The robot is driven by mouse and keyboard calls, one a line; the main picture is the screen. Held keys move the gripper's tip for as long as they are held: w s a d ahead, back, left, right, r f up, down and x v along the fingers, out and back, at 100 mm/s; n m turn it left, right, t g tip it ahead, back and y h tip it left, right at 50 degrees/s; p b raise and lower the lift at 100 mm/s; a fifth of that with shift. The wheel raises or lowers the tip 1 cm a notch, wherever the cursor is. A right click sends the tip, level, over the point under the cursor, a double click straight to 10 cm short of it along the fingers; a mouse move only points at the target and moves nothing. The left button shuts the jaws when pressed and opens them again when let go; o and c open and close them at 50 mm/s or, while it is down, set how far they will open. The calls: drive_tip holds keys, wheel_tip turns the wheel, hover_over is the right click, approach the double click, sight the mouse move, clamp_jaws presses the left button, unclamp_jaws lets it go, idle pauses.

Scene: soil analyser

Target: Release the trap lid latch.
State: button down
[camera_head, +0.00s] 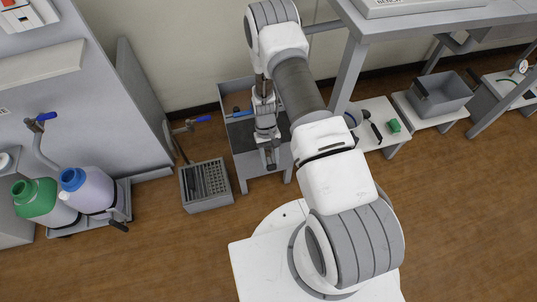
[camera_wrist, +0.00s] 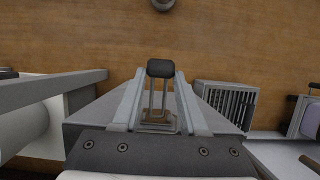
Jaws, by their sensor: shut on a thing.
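In the wrist view my gripper (camera_wrist: 160,78) has its two pale fingers on either side of a black grip on two thin metal rods, which looks like the trap lid latch (camera_wrist: 161,68). The fingers are shut on it. The rods run down to a small brownish metal base between the fingers. In the head view my gripper (camera_head: 270,162) points down at the front of an open grey tank (camera_head: 236,95) on a stand. The latch cannot be made out there, as my wrist and gripper cover that area. I cannot tell whether the latch is fastened.
A grey slotted basket (camera_head: 207,187) sits left of the tank, also in the wrist view (camera_wrist: 228,100). A cart holds green-capped (camera_head: 37,197) and blue-capped (camera_head: 85,188) jugs. A low white table (camera_head: 375,112) stands right. Wooden floor is open in front.

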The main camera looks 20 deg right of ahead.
drive_tip(key=shift+g, duration=0.3)
idle(0.4)
drive_tip(key=shift+c, duration=2.2)
unclamp_jaws()
drive_tip(key=shift+r, duration=0.1)
drive_tip(key=p+v, duration=0.4)
drive_tip(key=v, duration=1.3)
drive_tip(key=shift+r, duration=0.25)
